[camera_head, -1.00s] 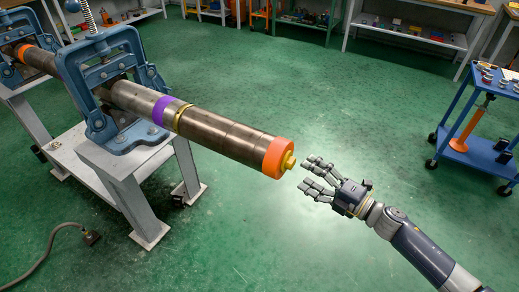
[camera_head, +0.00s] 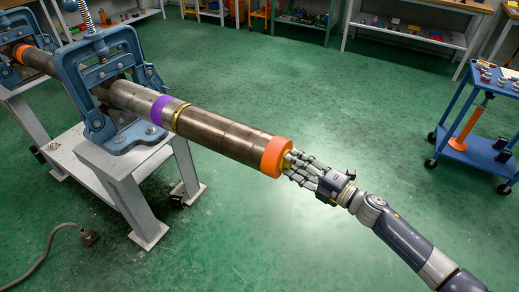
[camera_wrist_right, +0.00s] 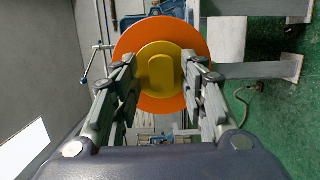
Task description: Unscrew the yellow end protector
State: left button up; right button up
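The yellow end protector (camera_wrist_right: 160,70) is a round cap with a raised oblong knob on the end of the pipe (camera_head: 215,132). An orange ring (camera_head: 276,157) surrounds it. In the head view my right gripper (camera_head: 291,160) is at the pipe's end and its fingers hide most of the yellow part. In the right wrist view the right gripper (camera_wrist_right: 160,62) is open, its fingers on either side of the yellow cap. A gap shows between each finger and the knob. Whether the fingertips touch the cap's rim I cannot tell. My left gripper is not in view.
A blue vise (camera_head: 104,85) on a grey stand (camera_head: 135,185) holds the pipe. A blue cart (camera_head: 478,150) stands at the right. Shelves (camera_head: 415,35) line the back. The green floor (camera_head: 340,110) around the pipe's end is clear. A cable (camera_head: 50,240) lies at lower left.

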grip_shut()
jog(key=n+b, duration=0.2)
jog(key=b, duration=0.1)
jog(key=n+b, duration=0.3)
jog(key=b, duration=0.1)
jog(key=shift+t+y, duration=0.3)
